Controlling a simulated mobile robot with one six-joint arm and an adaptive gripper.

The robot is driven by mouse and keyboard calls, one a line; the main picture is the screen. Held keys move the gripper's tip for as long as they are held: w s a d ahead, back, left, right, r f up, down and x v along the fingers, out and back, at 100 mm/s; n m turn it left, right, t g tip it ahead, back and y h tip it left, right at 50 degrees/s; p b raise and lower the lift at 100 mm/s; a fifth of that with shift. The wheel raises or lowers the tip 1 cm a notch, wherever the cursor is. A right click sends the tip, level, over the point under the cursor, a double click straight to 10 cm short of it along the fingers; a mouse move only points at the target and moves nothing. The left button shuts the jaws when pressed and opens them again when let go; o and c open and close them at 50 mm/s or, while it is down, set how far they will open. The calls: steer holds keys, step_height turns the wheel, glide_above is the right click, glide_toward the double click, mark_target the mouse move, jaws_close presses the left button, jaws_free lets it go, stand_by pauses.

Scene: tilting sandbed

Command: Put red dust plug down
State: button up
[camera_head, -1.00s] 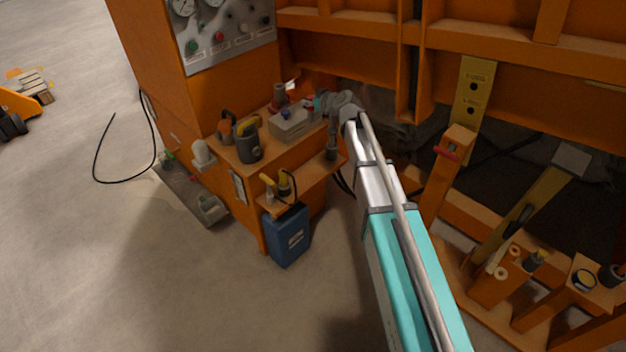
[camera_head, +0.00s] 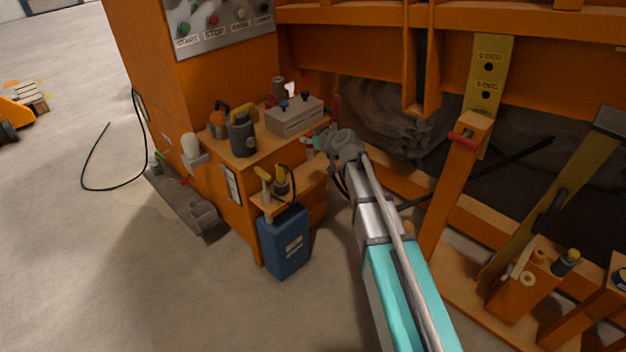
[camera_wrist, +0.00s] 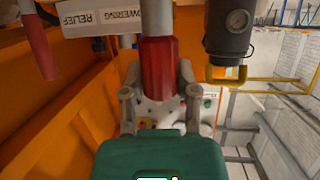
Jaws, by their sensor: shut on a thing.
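In the wrist view the red dust plug (camera_wrist: 160,72) is between the two grey fingers of my gripper (camera_wrist: 160,92), which are shut on it. A grey round stem shows directly beyond the plug; I cannot tell whether the plug touches it. In the head view my gripper (camera_head: 314,143) is at the right side of the orange bench (camera_head: 222,161), just below the grey valve block (camera_head: 294,118). The plug is too small to make out clearly there.
A second red rod (camera_wrist: 38,42) hangs at the wrist view's upper left, beside the RELIEF label (camera_wrist: 90,18). A dark gauge cylinder (camera_wrist: 229,32) is at the right. The blue canister (camera_head: 284,245) stands below the bench.

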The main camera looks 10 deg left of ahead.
mark_target(311, 147)
steer(key=shift+s+f+b, duration=0.2)
steer(key=shift+f+b, duration=0.35)
steer(key=shift+f, duration=0.25)
steer(key=shift+s+f+b, duration=0.2)
steer(key=shift+f+b, duration=0.3)
steer(key=shift+f, duration=0.3)
steer(key=w+f+b, duration=0.9)
steer(key=w, duration=0.4)
steer(key=shift+w, duration=0.15)
steer(key=f+b, duration=0.4)
steer(key=shift+w+a, duration=0.1)
steer(key=shift+w, duration=0.25)
steer(key=shift+f, duration=0.1)
